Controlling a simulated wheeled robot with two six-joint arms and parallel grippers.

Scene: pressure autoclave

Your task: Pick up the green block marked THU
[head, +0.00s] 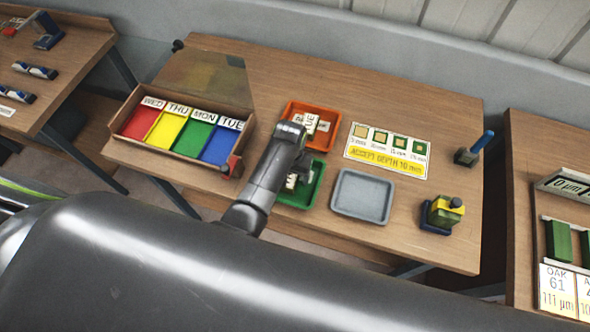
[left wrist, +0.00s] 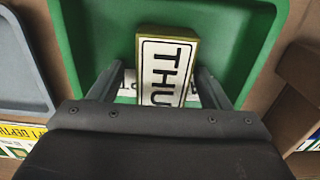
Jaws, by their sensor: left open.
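The block marked THU (left wrist: 168,72) lies in the green tray (left wrist: 235,45). Its white label faces my left wrist camera, and its visible edge looks olive-yellow rather than clear green. My left gripper (left wrist: 158,88) is open, with one finger on each side of the block; the gap looks wider on the left. The gripper's palm hides the block's near end. In the head view, my left gripper (head: 297,178) reaches down over the green tray (head: 300,199) and largely hides what lies in it. My right gripper is not in view.
Another white label (left wrist: 128,86) shows partly behind the fingers. An orange tray (head: 318,143) with labelled blocks stands behind the green one, a grey tray (head: 361,197) to its right. An open wooden box (head: 187,152) with coloured, day-labelled compartments is at left.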

